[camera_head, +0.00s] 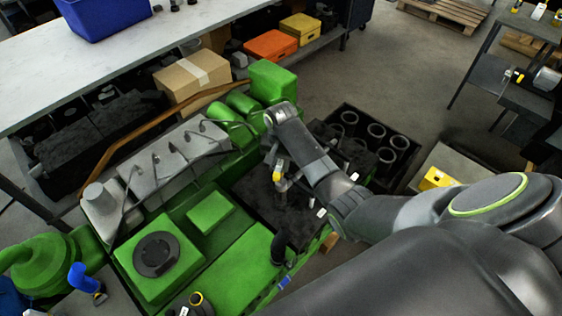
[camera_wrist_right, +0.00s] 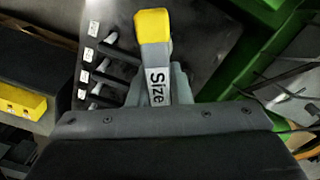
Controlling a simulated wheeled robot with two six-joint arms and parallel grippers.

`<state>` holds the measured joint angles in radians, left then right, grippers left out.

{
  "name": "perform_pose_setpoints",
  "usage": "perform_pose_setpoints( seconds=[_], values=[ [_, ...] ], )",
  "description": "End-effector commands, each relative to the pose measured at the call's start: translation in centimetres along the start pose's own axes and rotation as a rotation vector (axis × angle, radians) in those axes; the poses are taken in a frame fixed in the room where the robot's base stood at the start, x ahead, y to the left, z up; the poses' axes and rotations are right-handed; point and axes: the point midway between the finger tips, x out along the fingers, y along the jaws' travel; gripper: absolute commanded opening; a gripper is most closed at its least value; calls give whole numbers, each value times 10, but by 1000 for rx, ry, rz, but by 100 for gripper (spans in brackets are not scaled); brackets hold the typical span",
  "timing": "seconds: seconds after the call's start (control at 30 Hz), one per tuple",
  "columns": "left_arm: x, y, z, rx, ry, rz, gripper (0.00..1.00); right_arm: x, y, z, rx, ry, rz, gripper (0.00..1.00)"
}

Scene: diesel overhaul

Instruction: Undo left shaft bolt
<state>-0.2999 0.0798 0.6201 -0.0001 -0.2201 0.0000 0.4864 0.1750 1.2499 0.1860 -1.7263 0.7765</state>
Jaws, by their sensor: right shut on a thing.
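My right gripper (camera_head: 279,160) reaches from the right over the green engine (camera_head: 210,212). It is shut on a tool with a yellow end (camera_head: 277,176). In the right wrist view the tool (camera_wrist_right: 153,27) has a yellow cap and a grey body with a "Size" label, held between the fingers (camera_wrist_right: 170,88). I cannot make out the left shaft bolt. My left gripper does not show.
A black crate with cylinder liners (camera_head: 377,131) lies beyond my arm. A cardboard box (camera_head: 191,77), an orange case (camera_head: 270,46) and a workbench (camera_head: 60,66) stand behind the engine.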

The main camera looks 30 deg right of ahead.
Motion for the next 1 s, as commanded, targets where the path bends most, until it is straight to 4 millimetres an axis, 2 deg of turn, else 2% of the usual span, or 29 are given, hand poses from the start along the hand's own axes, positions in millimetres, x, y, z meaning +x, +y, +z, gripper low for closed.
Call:
perform_pose_setpoints(
  seconds=[0.17,1.0],
  values=[
    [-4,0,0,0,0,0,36,-3,0,0,-70,1,-1,0],
    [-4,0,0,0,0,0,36,-2,1,-1,-1041,2,0,0]
  ],
)
